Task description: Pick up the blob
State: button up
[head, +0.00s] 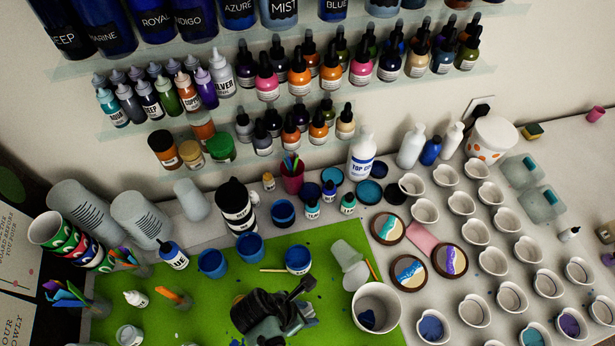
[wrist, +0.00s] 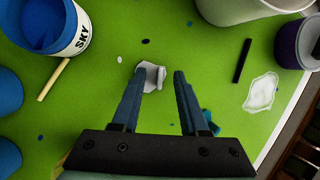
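A small whitish blob (wrist: 154,74) lies on the green mat (wrist: 110,70) in the wrist view, close to my left fingertip. A larger pale, glossy, flat blob (wrist: 261,92) lies to the right on the mat, apart from the fingers. I cannot tell which one the task means. My gripper (wrist: 159,75) is open, its two blue-grey fingers apart and pointing at the mat. The small blob shows between the fingertips, nearer the left one; whether they touch it is unclear. In the head view my gripper (head: 304,286) is over the green mat and neither blob can be made out.
A blue cup marked SKY (wrist: 72,35) stands left of the fingers, with a wooden stick (wrist: 53,80) beside it. A white cup (wrist: 232,8) and a dark purple cup (wrist: 292,45) stand beyond. Heart-shaped moulds (head: 487,261) fill the table at right.

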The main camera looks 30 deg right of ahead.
grip_shut()
dwell(1.3)
